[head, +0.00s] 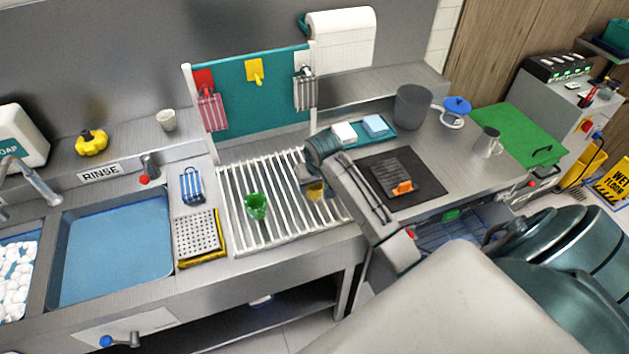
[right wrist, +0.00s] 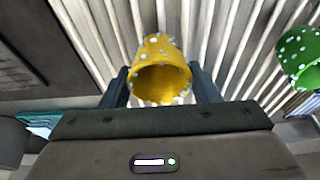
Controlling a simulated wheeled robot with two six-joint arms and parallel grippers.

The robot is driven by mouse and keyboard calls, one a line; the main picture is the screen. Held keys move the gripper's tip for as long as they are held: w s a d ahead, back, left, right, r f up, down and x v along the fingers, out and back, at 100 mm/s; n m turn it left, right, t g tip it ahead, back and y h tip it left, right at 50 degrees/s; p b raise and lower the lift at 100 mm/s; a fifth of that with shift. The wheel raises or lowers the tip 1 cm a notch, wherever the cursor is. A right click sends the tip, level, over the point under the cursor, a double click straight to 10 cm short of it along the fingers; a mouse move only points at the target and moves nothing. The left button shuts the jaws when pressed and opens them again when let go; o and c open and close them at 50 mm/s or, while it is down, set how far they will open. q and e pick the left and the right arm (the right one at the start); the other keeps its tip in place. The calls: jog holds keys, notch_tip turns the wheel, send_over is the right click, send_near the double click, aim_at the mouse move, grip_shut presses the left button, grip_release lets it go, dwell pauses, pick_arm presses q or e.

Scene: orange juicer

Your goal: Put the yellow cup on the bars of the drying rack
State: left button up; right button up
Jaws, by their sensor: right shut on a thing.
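The yellow cup (head: 315,190) is at the right part of the white-barred drying rack (head: 236,239), mostly hidden by my right arm in the head view. My right gripper (right wrist: 160,86) is shut on the yellow cup (right wrist: 162,72), with one finger on each side. The cup has pale spots, and its open mouth faces the wrist camera, with the rack bars behind it. I cannot tell whether the cup touches the bars. My left gripper is in neither view.
A green cup (head: 256,206) stands on the rack's left part; it also shows in the right wrist view (right wrist: 301,62). A dark mat (head: 372,164) lies right of the rack, and a perforated tray (head: 199,235) on its left. Bars between the cups are free.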

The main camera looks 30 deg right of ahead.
jog(key=shift+f, duration=0.15)
jog(key=o, duration=1)
jog(key=b+v, duration=0.4)
jog(key=v, duration=0.6)
jog(key=shift+w, duration=0.1)
jog(key=shift+p+v, duration=1)
jog(key=shift+v, duration=0.2)
